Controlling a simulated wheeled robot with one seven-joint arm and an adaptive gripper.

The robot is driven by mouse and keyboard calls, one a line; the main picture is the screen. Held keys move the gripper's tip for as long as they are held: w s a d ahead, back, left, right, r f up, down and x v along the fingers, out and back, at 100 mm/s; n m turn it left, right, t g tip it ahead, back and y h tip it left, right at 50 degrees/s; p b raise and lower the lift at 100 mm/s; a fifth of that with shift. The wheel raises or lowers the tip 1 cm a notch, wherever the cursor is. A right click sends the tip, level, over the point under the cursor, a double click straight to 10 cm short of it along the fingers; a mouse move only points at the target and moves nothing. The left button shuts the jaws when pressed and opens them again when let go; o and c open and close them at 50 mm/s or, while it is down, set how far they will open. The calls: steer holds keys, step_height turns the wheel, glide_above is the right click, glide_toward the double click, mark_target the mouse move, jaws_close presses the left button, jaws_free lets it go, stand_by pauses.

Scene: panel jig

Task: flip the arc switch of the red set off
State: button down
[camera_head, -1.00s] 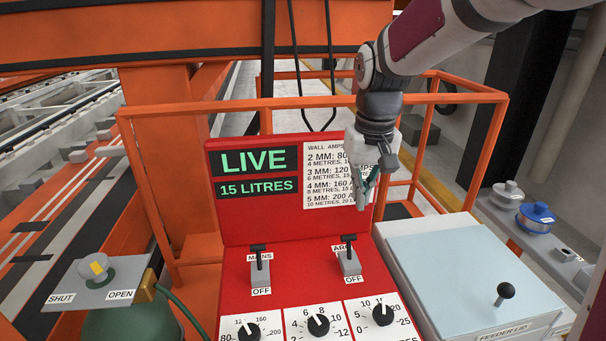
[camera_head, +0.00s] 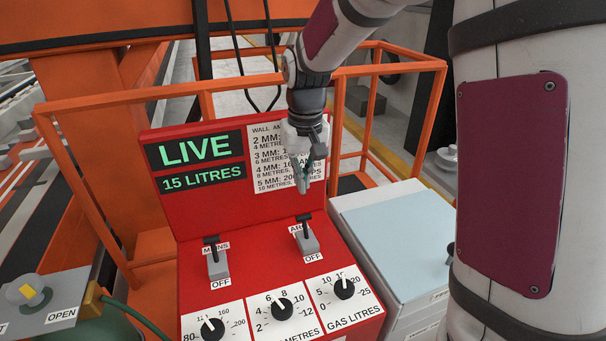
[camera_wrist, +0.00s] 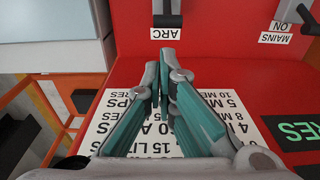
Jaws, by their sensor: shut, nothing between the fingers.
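The red set (camera_head: 255,236) has a LIVE display on its upright panel and a sloping front with two switches. The arc switch (camera_head: 307,240), on the right, is a grey block with a black lever that stands up toward the ARC label; OFF is printed below it. In the wrist view the arc switch (camera_wrist: 166,20) shows at the top, partly cut off. My gripper (camera_head: 303,188) is shut and empty. It points down in front of the amps chart, above the arc lever and apart from it. In the wrist view my gripper's fingers (camera_wrist: 158,75) point toward the switch.
The mains switch (camera_head: 217,264) is left of the arc switch, its lever also up. Several black dials (camera_head: 281,308) sit below. A pale-lidded feeder box (camera_head: 390,235) stands at right. An orange rail (camera_head: 390,68) surrounds the back. A valve plate (camera_head: 40,300) is at lower left.

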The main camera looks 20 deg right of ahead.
mark_target(306, 230)
steer(key=f, duration=0.6)
steer(key=shift+w+f, duration=0.25)
steer(key=shift+f, duration=0.05)
steer(key=shift+s+r+t+p, duration=0.2)
steer(key=shift+s+t+p, duration=0.05)
steer(key=shift+t+p, duration=0.15)
